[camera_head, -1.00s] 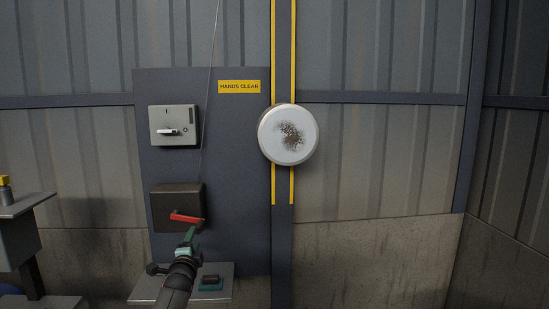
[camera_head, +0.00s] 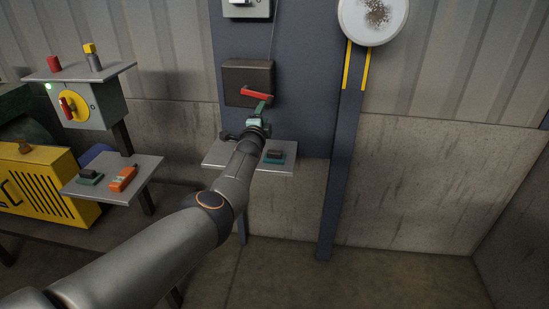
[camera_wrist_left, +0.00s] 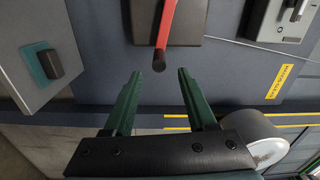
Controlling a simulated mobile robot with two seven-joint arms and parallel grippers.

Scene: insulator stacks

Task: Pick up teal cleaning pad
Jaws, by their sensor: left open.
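The teal cleaning pad (camera_head: 270,160) with a dark block-shaped top lies on a small grey shelf (camera_head: 222,156) under the dark box. In the left wrist view the pad (camera_wrist_left: 36,66) shows at the upper left, on the shelf. My left gripper (camera_head: 260,112) is open just below the red lever, to the left of and above the pad, apart from it. In the left wrist view its green fingers (camera_wrist_left: 158,74) are spread, with the tip of the red lever (camera_wrist_left: 165,30) near the gap between them. My right gripper is not in view.
The dark box (camera_head: 240,82) carries the red lever. A round white disc (camera_head: 372,18) is on the wall post. On the left, another shelf (camera_head: 140,168) holds a dark-topped green pad (camera_head: 89,178) and an orange object (camera_head: 123,179). A yellow machine (camera_head: 40,185) stands beyond.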

